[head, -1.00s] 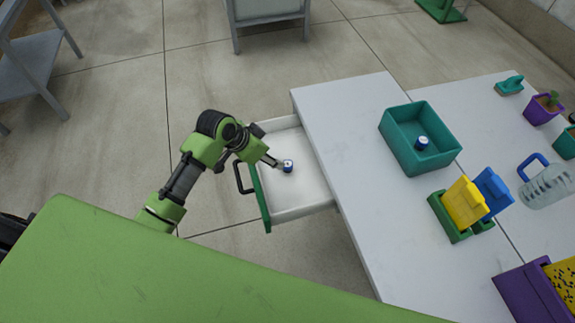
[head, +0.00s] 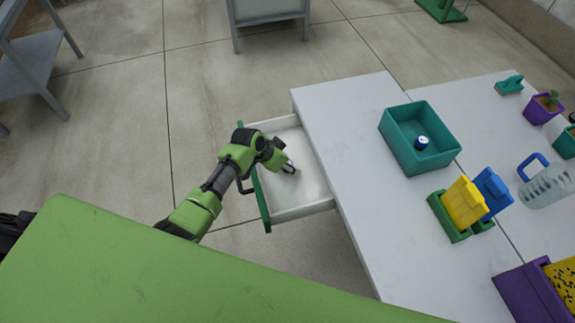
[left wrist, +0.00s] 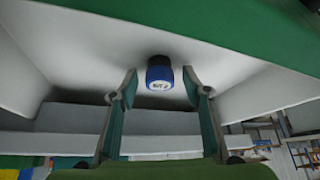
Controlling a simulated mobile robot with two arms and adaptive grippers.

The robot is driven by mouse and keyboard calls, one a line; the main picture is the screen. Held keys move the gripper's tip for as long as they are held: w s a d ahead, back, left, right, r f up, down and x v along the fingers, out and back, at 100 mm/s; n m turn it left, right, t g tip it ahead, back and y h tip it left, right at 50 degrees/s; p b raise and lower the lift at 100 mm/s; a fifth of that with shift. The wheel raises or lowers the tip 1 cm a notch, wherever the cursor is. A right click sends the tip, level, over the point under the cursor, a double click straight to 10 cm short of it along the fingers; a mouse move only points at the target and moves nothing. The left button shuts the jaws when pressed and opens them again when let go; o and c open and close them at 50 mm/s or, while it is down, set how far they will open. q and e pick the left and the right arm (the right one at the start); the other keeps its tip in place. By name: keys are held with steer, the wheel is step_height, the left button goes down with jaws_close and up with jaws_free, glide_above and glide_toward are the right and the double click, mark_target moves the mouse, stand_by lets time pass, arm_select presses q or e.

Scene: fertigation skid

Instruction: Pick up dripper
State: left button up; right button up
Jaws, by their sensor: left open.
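A small blue dripper with a dark top (left wrist: 160,75) is in the open drawer (head: 306,190), seen in the left wrist view. It appears between or just beyond the two fingertips of my left gripper (left wrist: 160,84), with a gap on each side. In the head view my left gripper (head: 290,168) is low inside the drawer, and it hides that dripper. The left gripper is open and holds nothing. A second blue and white dripper (head: 422,142) stands in the teal bin (head: 398,148) on the table. My right gripper is not in view.
The drawer's green front (head: 262,200) and white side walls surround the left gripper. The white table (head: 345,130) is to the right, its left part bare. A yellow and blue flip-lid holder (head: 463,204), a clear jug (head: 548,187) and a purple pot (head: 541,110) stand on it.

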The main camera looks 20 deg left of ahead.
arm_select(q)
steer(key=shift+f, duration=0.1)
steer(key=c, duration=0.9)
